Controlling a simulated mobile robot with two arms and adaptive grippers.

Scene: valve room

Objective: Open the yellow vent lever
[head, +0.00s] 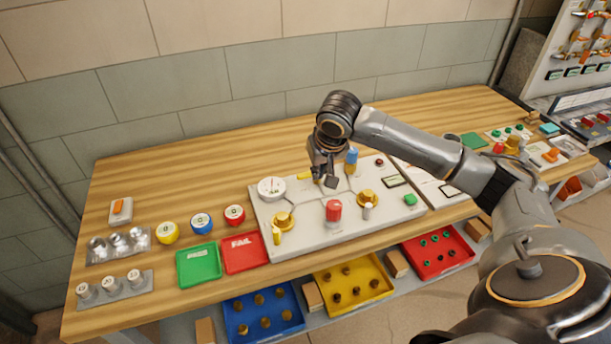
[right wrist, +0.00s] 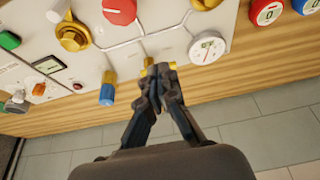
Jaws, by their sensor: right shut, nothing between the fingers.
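A white valve panel (head: 300,213) lies on the wooden bench. A small yellow lever (head: 304,176) shows at its back edge, just left of my right gripper (head: 327,177). In the right wrist view, yellow pieces of the lever (right wrist: 172,65) show on both sides of my right gripper's fingertips (right wrist: 160,72), which hide its middle. The right gripper is shut and empty, with its tips over or against the lever; I cannot tell whether they touch. My left gripper is out of view.
A blue-capped valve (head: 351,160) stands close right of the gripper, and a white round gauge (head: 271,188) is to the left. A red knob (head: 333,210) and a gold valve (head: 367,197) are in front. The bench behind the panel (head: 240,148) is clear.

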